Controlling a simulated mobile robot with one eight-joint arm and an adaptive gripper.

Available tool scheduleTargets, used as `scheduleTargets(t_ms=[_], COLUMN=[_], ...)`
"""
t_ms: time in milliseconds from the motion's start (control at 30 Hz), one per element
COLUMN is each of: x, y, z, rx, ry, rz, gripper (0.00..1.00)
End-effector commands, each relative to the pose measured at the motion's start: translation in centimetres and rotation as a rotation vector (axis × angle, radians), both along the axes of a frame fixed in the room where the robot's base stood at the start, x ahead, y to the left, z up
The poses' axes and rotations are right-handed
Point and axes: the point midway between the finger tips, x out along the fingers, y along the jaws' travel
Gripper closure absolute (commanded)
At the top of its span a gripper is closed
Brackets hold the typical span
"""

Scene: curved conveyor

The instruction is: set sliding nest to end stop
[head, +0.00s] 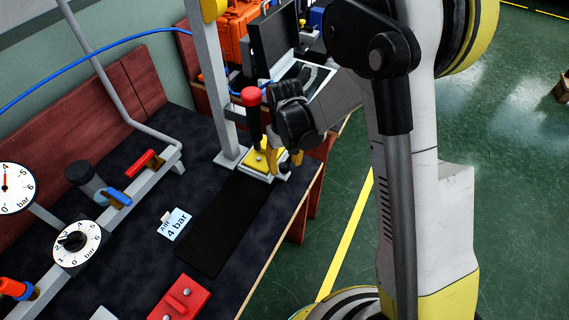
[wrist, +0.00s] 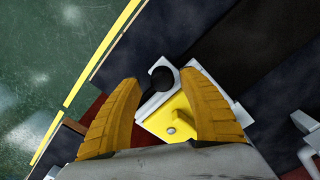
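The sliding nest, a yellow plate on a pale metal base, shows in the head view (head: 256,163) at the foot of the grey press column. The wrist view also shows the yellow plate (wrist: 172,120), with a small silver stud on it. A dark round knob (wrist: 162,78) stands at the nest's edge, between my fingertips in the picture. My gripper (head: 284,158) is over the nest's right side, yellow fingers pointing down and apart. Its open fingers also show in the wrist view (wrist: 160,77). I cannot tell whether either finger touches the knob. I cannot make out the end stop.
A red-ball lever (head: 251,97) stands by the grey column (head: 207,85), close left of my gripper. A red block (head: 180,299) and gauges (head: 77,246) lie left. Green floor is right.

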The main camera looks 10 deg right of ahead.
Motion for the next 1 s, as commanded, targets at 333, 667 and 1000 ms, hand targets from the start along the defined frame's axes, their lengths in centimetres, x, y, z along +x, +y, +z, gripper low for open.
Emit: scheduleTargets(t_ms=[333,667,1000], x=[-0.1,-0.1,0.0], y=[0.0,0.0,0.0], z=[4.0,10.6,12.1], rx=[0.000,0.000,-0.001], ry=[0.000,0.000,-0.001], rz=[0.000,-0.001,-0.001], gripper=[0.51,0.51,0.51])
